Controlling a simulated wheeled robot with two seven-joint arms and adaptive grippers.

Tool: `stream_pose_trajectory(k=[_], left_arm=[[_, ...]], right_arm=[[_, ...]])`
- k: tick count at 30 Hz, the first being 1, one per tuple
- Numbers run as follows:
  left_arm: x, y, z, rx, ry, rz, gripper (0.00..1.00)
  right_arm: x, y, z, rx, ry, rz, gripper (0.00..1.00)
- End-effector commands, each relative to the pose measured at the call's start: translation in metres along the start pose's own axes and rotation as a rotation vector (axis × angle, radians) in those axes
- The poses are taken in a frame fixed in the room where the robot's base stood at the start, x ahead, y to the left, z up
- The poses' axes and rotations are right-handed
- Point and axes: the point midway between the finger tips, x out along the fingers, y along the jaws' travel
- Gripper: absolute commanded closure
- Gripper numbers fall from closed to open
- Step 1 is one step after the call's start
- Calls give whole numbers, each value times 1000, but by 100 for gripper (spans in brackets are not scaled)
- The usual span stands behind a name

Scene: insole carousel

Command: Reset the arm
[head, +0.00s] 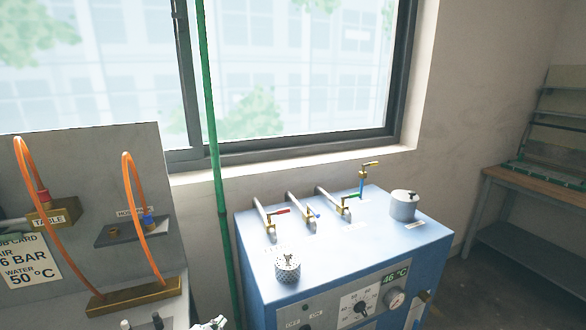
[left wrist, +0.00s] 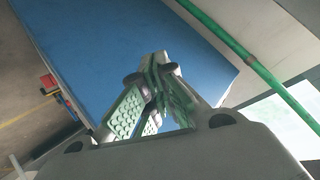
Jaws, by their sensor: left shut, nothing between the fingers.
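My left gripper (left wrist: 157,72) is shut and empty in the left wrist view, with its green-padded fingers together. Only a small tip of it (head: 214,323) shows at the bottom edge of the head view, just left of the blue cabinet (head: 335,252). In the left wrist view a blue face of the cabinet (left wrist: 110,40) lies behind the fingers; they appear apart from it, though the gap is hard to judge. My right gripper is in neither view.
A green vertical pipe (head: 218,170) stands close left of the cabinet. Valves and a grey canister (head: 403,207) are on the cabinet top. A grey panel (head: 90,150) with orange hoses is at left. A workbench (head: 540,182) stands at far right.

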Motion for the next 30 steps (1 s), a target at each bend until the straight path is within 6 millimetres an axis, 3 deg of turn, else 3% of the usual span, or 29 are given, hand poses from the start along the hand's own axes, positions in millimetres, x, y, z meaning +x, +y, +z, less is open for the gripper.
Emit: stream_pose_trajectory(k=[15, 30], left_arm=[[-72, 61, 87, -361, -439, 150, 100], [-118, 88, 118, -501, -639, 219, 100]], right_arm=[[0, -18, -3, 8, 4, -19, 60], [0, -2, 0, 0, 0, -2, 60]])
